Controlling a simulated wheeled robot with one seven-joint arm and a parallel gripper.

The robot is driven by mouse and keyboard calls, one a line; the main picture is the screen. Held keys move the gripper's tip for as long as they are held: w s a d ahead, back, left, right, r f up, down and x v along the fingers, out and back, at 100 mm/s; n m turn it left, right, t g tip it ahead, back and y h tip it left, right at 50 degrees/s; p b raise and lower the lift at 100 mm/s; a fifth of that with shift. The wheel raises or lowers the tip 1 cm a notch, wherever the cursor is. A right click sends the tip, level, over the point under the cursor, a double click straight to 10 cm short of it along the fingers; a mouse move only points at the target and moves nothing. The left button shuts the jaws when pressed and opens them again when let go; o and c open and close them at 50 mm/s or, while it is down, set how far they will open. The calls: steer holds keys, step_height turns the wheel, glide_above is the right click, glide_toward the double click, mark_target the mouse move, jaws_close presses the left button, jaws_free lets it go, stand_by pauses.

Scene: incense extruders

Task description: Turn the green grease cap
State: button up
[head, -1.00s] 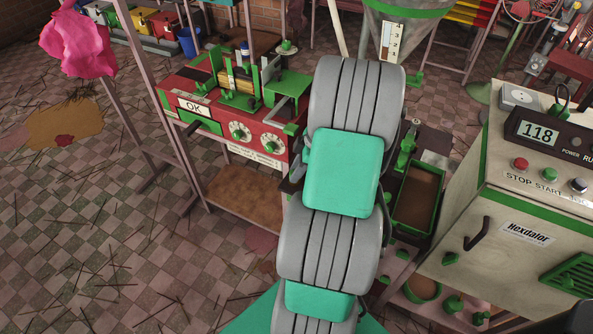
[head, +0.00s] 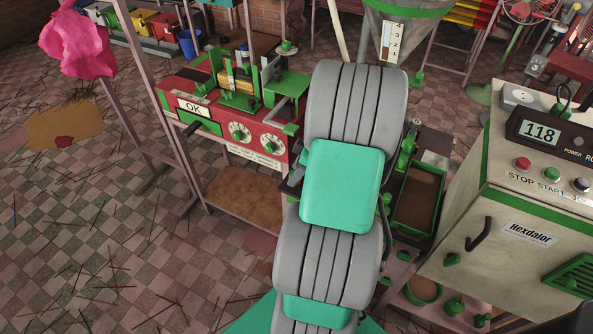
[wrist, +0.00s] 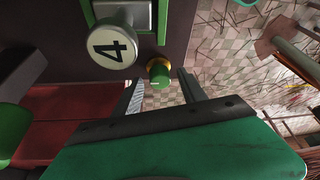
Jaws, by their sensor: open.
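In the wrist view a small green cap (wrist: 159,74) with a brass-coloured collar sits on the lower edge of a dark machine face, and I take it for the grease cap. My gripper (wrist: 161,80) is open, with one finger to the left of the cap and one to the right. The cap shows in the gap between the fingertips. I cannot tell how far it is beyond them, and no contact is visible. In the head view my arm hides the gripper, and I cannot make out this cap there.
A round knob marked 4 (wrist: 112,45) stands close to the cap, up and left. A red surface (wrist: 70,112) and green parts lie at the left. In the head view a red machine (head: 240,130) stands left of my arm and a cream cabinet (head: 505,190) right.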

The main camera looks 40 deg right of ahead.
steer(key=v, duration=0.7)
steer(key=shift+r, duration=0.3)
steer(key=shift+s+d, duration=0.1)
steer(key=shift+s, duration=0.05)
